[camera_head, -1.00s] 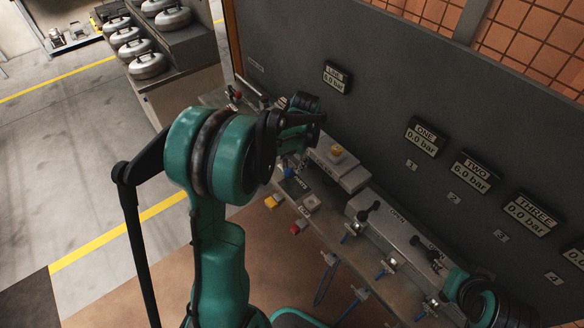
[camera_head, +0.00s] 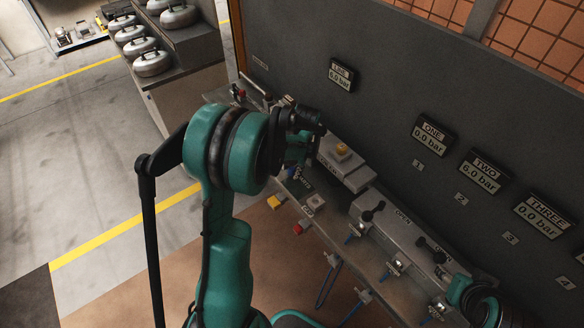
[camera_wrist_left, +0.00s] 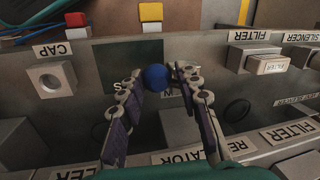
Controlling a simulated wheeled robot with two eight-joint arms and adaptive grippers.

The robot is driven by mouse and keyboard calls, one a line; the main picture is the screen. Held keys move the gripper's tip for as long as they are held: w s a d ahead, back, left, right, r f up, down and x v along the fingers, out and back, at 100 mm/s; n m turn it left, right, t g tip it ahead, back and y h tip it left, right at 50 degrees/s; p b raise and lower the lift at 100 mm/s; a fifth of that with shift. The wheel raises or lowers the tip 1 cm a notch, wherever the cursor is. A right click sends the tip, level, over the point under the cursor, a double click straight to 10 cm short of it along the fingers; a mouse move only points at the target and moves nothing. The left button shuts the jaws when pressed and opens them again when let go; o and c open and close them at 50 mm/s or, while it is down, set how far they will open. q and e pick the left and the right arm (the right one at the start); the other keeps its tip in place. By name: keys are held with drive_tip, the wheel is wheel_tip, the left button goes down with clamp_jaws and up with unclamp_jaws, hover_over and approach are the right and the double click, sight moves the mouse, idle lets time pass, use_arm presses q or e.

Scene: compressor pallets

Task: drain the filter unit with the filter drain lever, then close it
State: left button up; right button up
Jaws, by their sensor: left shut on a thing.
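My left gripper (camera_head: 303,148) is over the far left part of the bench, with its arm hiding much of what lies under it. In the left wrist view its fingers (camera_wrist_left: 156,82) are closed around a blue ball knob (camera_wrist_left: 154,77).
A CAP socket (camera_wrist_left: 50,79) is left of the gripper. Red (camera_head: 300,227) and yellow (camera_head: 276,201) blocks stick out at the bench's front. A black-handled valve manifold (camera_head: 390,230) lies to the right.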

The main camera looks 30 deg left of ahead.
use_arm(q)
drive_tip(key=shift+w, duration=0.15)
drive_tip(key=n, duration=0.1)
drive_tip(key=w+n, duration=0.1)
drive_tip(key=n, duration=0.1)
drive_tip(key=d+n, duration=0.1)
drive_tip(key=shift+w+r+g, duration=0.1)
drive_tip(key=shift+w+g, duration=0.25)
drive_tip(key=shift+g, duration=0.05)
drive_tip(key=o, duration=1.2)
drive_tip(key=shift+c, duration=0.2)
drive_tip(key=shift+d, duration=0.1)
wheel_tip(320, 180, up, 12)
drive_tip(key=d, duration=0.2)
drive_tip(key=shift+w, duration=0.2)
drive_tip(key=shift+d, duration=0.15)
